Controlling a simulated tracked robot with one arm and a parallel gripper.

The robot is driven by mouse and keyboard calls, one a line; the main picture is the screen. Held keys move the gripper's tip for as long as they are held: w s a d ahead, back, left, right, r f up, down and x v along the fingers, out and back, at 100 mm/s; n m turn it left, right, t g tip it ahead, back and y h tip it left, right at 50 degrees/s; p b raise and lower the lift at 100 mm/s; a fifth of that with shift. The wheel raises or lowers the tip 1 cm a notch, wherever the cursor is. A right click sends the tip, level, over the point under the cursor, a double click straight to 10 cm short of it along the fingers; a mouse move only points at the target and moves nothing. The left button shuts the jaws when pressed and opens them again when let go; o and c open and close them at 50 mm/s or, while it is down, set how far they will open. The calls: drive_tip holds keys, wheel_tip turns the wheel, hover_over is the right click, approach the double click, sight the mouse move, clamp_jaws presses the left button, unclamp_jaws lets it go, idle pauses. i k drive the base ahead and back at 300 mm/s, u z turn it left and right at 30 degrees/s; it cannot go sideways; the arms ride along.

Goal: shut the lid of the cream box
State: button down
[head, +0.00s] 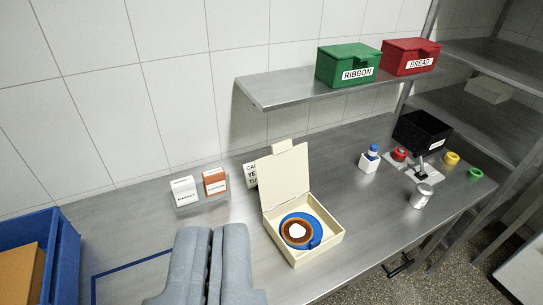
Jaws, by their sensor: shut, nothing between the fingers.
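The cream box (306,256) stands on the metal table right of my gripper. Its lid (286,180) is up, leaning back near upright, with a small tab at its top edge. Inside the box lies a blue round thing (315,230) with a brown ring-shaped thing, white in the middle, on it. My gripper (211,231) is shut and empty at the lower middle, left of the box and apart from it. The lid partly hides a white sign behind it.
Small white (184,190) and orange (214,181) boxes stand at the back left. A blue crate (62,262) is at the far left. A white bottle (369,160), a grey can (421,196) and a black bin (421,132) stand to the right. A shelf (290,91) overhangs the back.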

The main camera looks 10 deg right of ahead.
sight(283, 175)
drive_tip(key=u, duration=0.45)
drive_tip(key=i, duration=1.3)
drive_tip(key=u, duration=0.05)
